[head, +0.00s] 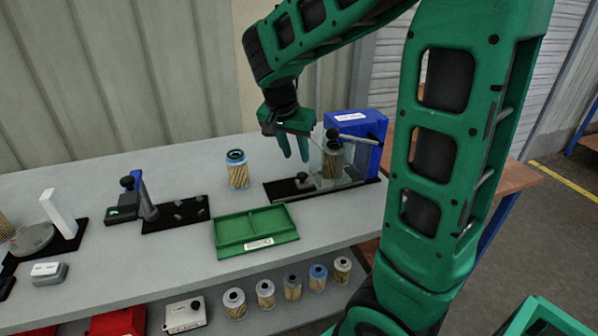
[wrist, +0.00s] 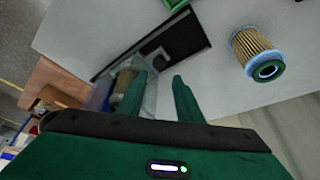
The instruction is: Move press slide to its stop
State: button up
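The press (head: 351,140) is a blue block with a white label and a grey bar, at the back right of the bench. In front of it a clear housing (head: 318,160) stands around a filter cartridge (head: 333,162) on a black base plate (head: 280,190). A small dark knob (head: 302,177) sits low at the left of the housing; I cannot tell for sure which part is the slide. My gripper (head: 294,153) is open and empty, fingers down, just left of the housing and above the plate. In the wrist view my gripper (wrist: 159,82) shows a clear gap; the black plate (wrist: 178,38) lies beyond it.
A blue-rimmed cartridge (head: 237,170) stands left of the press. A green two-part tray (head: 256,234) lies in front. A black fixture with a post (head: 146,198) stands further left. Several cartridges (head: 265,292) stand on the lower shelf. Bare bench lies around the blue-rimmed cartridge.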

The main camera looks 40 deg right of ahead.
aim_at(302, 175)
jog(key=x, duration=0.9)
jog(key=shift+f, duration=0.15)
grip_shut()
